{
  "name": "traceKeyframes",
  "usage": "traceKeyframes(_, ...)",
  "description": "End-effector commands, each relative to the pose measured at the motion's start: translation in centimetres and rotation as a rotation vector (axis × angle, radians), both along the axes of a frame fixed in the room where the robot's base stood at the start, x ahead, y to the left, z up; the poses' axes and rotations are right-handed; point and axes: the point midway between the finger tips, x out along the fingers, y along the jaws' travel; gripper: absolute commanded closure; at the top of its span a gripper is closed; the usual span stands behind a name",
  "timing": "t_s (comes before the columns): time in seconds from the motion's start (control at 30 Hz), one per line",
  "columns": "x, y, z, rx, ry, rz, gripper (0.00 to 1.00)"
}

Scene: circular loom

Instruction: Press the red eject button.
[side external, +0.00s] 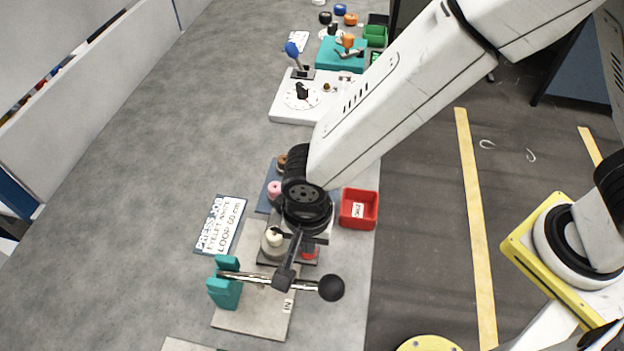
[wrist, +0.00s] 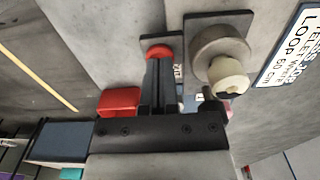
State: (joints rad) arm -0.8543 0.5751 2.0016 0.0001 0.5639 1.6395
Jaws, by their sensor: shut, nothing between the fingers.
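The red eject button (side external: 309,254) sits on a dark plate and is partly hidden by my gripper in the side view. In the wrist view the red button (wrist: 159,51) shows as a round cap just beyond the fingertips. My gripper (wrist: 158,63) is shut and empty. Its fingertips overlap the near edge of the button in the wrist view; I cannot tell whether they touch it. In the side view my gripper (side external: 312,242) is over the button, pointing down.
A cream-topped spindle (side external: 274,238) stands left of the button. A lever with a black ball (side external: 331,287) and a teal bracket (side external: 226,283) are in front. A red bin (side external: 372,209) is at the right, a printed card (side external: 220,224) at the left. Bare grey table lies further left.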

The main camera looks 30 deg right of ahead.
Motion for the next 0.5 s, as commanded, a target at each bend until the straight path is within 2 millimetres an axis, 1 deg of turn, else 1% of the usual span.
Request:
traceKeyframes(0.1,0.0,-0.1,-0.2,-0.003,0.001,-0.001,1.00)
traceKeyframes(0.23,0.0,-0.1,0.1,-0.002,0.001,-0.001,1.00)
traceKeyframes(0.5,0.0,-0.1,2.1,-0.001,0.001,0.000,1.00)
